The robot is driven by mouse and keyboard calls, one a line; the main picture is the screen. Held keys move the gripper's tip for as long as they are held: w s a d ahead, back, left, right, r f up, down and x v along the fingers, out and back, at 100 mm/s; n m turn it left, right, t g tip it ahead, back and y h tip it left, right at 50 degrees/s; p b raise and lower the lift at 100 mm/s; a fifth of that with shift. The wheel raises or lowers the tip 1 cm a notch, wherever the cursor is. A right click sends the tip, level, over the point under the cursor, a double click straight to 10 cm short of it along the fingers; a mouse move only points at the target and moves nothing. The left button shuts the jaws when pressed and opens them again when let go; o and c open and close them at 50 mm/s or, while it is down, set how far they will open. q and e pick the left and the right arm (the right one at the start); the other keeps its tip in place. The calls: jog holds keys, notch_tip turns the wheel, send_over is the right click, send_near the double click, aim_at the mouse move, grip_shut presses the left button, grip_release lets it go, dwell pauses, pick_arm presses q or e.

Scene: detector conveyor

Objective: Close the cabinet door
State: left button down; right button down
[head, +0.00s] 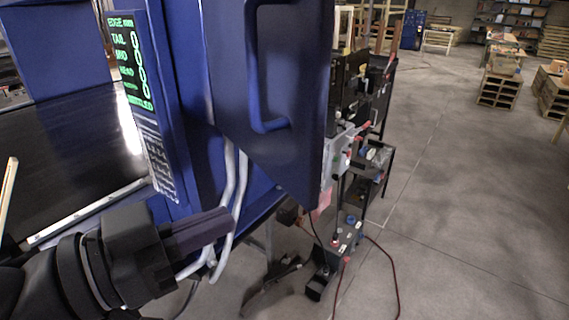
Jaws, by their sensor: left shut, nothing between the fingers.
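The cabinet door (220,70) is a dark blue panel with a blue bar handle (258,85). It stands swung out from the blue cabinet (170,50), with its lower edge slanting down to the right. My left gripper (228,224) comes in from the lower left. Its fingers are together and empty, pointing right, below and to the left of the door in the picture. Whether the fingertips touch the grey pipes behind them, I cannot tell. My right gripper is not in view.
A display panel with green text (125,60) and the dark conveyor belt (65,140) are at the left. Grey pipes (240,195) hang below the cabinet. A black equipment rack (372,160) stands behind the door, with a red cable (390,270) on the floor. Open floor lies right.

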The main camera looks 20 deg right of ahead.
aim_at(306, 184)
pick_arm(q)
jog(key=p+x, duration=0.3)
jog(key=x, duration=0.5)
jog(key=shift+w+d, duration=0.1)
jog(key=shift+d, duration=0.25)
jog(key=shift+f, duration=0.1)
jog(key=shift+w, duration=0.1)
